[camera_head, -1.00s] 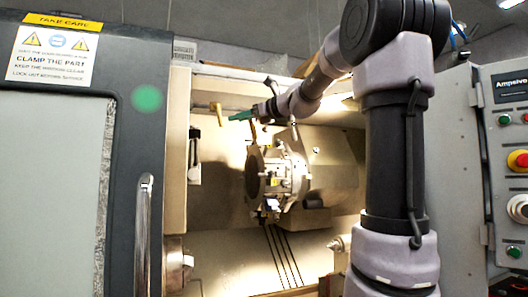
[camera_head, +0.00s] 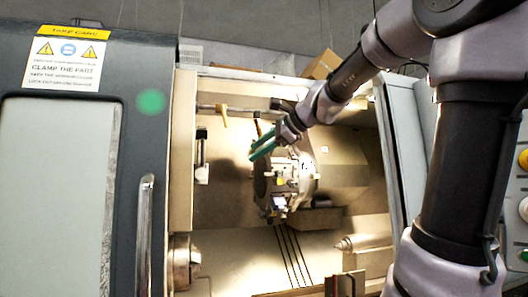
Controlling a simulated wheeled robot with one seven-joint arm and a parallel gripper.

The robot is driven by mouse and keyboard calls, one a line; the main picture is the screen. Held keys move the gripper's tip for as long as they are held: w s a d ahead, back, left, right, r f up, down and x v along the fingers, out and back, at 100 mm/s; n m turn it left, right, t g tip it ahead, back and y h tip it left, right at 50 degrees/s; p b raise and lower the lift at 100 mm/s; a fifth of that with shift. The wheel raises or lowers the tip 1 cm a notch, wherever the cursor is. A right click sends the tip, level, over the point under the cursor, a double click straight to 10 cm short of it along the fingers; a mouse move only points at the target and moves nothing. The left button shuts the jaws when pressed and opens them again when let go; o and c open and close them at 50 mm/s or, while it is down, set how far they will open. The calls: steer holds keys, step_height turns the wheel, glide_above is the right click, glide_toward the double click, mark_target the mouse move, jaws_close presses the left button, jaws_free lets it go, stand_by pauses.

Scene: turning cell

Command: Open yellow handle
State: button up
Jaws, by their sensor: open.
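Two yellow handles hang from the horizontal pipe at the back of the machine's interior. The left yellow handle (camera_head: 222,117) points down and is clear of my gripper. The right yellow handle (camera_head: 258,129) also hangs down, just above and left of my gripper. My gripper (camera_head: 256,148) has green fingers, spread apart and empty. They point left and slightly down, in front of the upper part of the turret. I cannot tell whether they touch the right handle; they look below it.
The round tool turret (camera_head: 285,185) is directly below my gripper. A chuck (camera_head: 183,262) is at lower left and a tailstock tip (camera_head: 345,244) at lower right. The grey door (camera_head: 60,190) with its vertical bar covers the left. A control panel (camera_head: 524,180) is at the right edge.

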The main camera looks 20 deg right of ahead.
steer(key=shift+s+f, duration=0.3)
